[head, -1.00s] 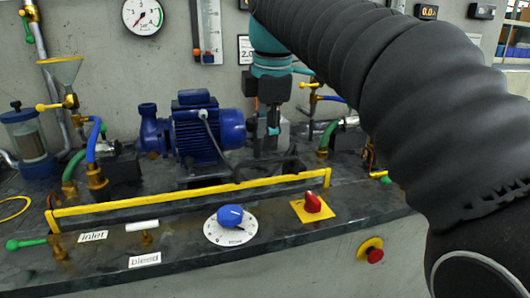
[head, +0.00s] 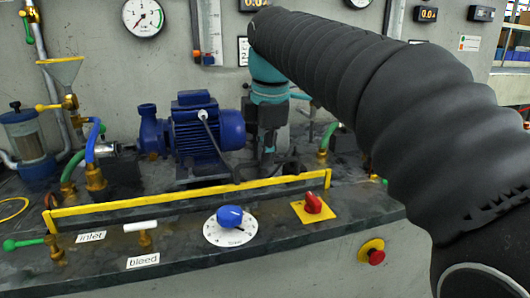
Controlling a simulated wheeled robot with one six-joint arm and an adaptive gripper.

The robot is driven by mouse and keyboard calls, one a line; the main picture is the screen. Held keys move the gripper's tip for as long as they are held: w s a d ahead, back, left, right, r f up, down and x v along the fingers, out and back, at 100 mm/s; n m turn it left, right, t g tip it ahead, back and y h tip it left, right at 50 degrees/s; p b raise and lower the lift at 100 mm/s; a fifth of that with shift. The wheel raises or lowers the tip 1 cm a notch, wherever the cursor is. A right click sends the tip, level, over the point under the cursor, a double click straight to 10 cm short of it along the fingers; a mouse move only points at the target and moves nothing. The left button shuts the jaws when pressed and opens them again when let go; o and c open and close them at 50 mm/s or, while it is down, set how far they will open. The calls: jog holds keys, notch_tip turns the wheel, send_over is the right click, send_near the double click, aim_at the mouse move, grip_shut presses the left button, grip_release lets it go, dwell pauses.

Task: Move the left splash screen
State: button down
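I cannot make out a panel that is clearly the left splash screen. A long yellow-edged barrier (head: 150,207) runs along the front of the bench, from the inlet valve to right of the red knob; whether it is a splash screen I cannot tell. My gripper (head: 267,152) points down behind the right part of this barrier, just right of the blue motor pump (head: 200,135). Its fingertips are small and dark against the bench, so I cannot tell whether they are open or shut or touch anything. My black-sleeved arm hides the bench's right side.
A blue dial (head: 230,217) and red knob (head: 313,203) stand in front of the barrier. An inlet valve (head: 52,243) and bleed valve (head: 143,232) are at left. A red emergency button (head: 376,256) is on the front face. Hoses (head: 91,150) and a filter (head: 28,135) stand behind left.

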aim_at(265, 180)
jog(key=shift+f+b, duration=1.2)
jog(key=shift+f, duration=1.1)
jog(key=c, duration=1.2)
grip_release()
jog(key=shift+r, duration=0.1)
notch_tip(265, 180, up, 12)
jog(key=s, duration=0.2)
jog(key=shift+s+d, duration=0.15)
jog(key=shift+d, duration=0.15)
jog(key=shift+f, duration=0.2)
